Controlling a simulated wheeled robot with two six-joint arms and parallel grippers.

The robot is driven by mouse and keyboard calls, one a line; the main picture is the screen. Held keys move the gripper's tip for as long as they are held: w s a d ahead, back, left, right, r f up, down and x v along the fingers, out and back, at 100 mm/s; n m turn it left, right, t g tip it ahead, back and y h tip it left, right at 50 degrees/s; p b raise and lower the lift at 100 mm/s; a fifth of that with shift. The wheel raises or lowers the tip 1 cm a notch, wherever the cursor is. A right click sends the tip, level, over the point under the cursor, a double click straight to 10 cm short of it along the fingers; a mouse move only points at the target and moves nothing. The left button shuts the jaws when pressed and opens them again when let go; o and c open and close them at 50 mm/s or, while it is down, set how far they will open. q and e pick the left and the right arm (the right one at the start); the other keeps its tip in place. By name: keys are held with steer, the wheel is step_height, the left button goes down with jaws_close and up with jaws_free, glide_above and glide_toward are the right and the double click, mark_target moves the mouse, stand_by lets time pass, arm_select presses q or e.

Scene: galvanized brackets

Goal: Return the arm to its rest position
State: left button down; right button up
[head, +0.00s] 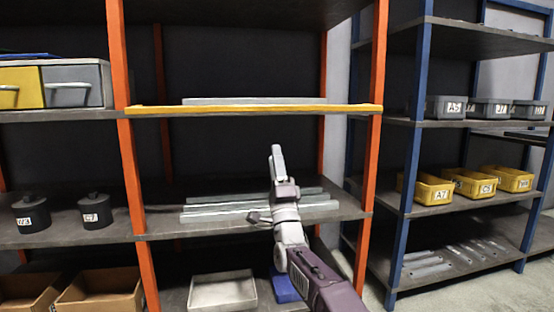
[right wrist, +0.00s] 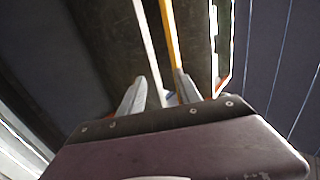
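My right gripper (head: 276,152) is raised in front of the orange-post rack, pointing up, its tips between the yellow-edged upper shelf and the shelf below. In the right wrist view its two fingers (right wrist: 160,78) stand apart, and nothing appears gripped between them. A pale strip and a yellow strip (right wrist: 168,35) run beyond the fingers. A long galvanized bracket (head: 220,101) lies on the upper shelf behind the yellow edge (head: 230,109). Several more brackets (head: 225,208) lie on the shelf below, partly hidden by my right arm. My left gripper is not in view.
The lowest shelf holds a light tray (head: 222,291) and a blue item (head: 284,285), partly behind my arm. Orange posts (head: 371,150) flank the bay. A blue rack (head: 408,160) with labelled bins (head: 433,188) stands at right. Black containers (head: 95,211) stand at left.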

steer(key=s+d+r+m+h+p, duration=0.1)
steer(key=d+r+h+p, duration=0.4)
steer(key=d+r+p, duration=1.05)
steer(key=s+d+f+n+g+h+p, duration=0.1)
steer(key=s+d+f+n+g+p, duration=0.15)
steer(key=f+g, duration=0.3)
steer(key=s+d+f+n+g+h+p, duration=0.1)
steer(key=d+f+g+p, duration=0.25)
steer(key=f, duration=0.35)
steer(key=s+d+f+n+g+p, duration=0.1)
steer(key=s+d+f+n+g, duration=0.15)
steer(key=s+f+g, duration=0.6)
steer(key=s+f+n+g, duration=0.8)
steer(key=s+f+n, duration=0.2)
steer(key=s+f, duration=1.3)
step_height(320, 180, up, 40)
steer(key=s+p, duration=0.1)
steer(key=p, duration=3.7)
steer(key=shift+s+a+m+t+h, duration=0.2)
steer(key=shift+s+m+t+h, duration=0.1)
steer(key=shift+s+t+h, duration=0.1)
